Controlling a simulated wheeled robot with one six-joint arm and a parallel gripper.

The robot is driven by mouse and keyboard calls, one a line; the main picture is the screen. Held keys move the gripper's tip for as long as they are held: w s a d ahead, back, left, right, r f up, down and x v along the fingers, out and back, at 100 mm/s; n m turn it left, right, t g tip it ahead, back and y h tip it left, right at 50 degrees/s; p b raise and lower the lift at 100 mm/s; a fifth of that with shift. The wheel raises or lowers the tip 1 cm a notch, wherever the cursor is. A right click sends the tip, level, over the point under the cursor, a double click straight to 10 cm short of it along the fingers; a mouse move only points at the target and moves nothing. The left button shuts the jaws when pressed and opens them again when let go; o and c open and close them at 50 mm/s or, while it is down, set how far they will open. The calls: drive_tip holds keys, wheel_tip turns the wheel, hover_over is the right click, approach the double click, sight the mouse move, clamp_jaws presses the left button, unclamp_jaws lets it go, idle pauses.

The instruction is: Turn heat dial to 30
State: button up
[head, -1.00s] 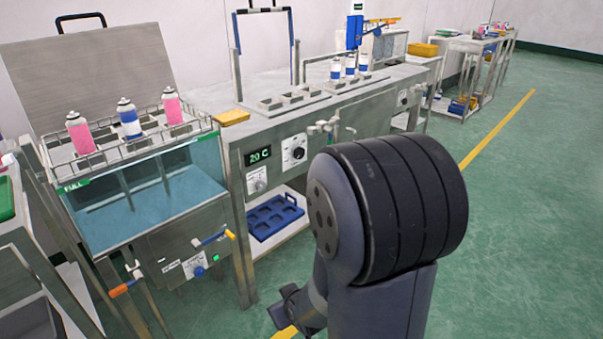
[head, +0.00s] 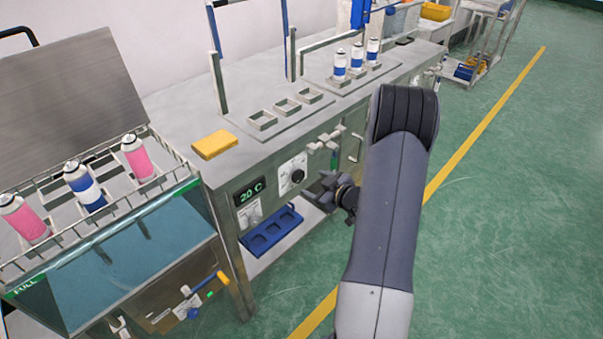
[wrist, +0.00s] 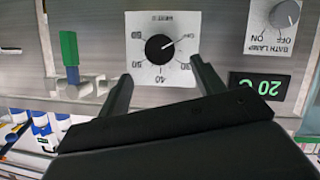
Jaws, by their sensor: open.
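The heat dial (head: 297,176) is a round black knob on a white scale plate on the front of the steel bench. In the wrist view the dial (wrist: 159,48) sits just beyond my fingertips, its pale pointer mark toward the upper right; the exact scale number is too small to read. The display (head: 250,191) beside it reads 20 C, and the display also shows in the wrist view (wrist: 259,86). My gripper (wrist: 161,72) is open and empty, its fingers spread below the dial and apart from it. In the head view my gripper (head: 328,190) is right of the dial.
A bath lamp knob (wrist: 284,14) is at the upper right in the wrist view. A green-handled valve (wrist: 69,52) is left of the dial. A blue tray (head: 271,230) lies on the lower shelf. The water bath (head: 118,262) stands at the left.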

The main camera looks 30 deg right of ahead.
sight(300, 177)
drive_tip(key=x, duration=0.8)
drive_tip(key=shift+s, duration=0.1)
drive_tip(key=c, duration=1)
drive_tip(key=shift+o, duration=0.2)
drive_tip(key=shift+r+p, duration=0.1)
drive_tip(key=shift+p, duration=0.3)
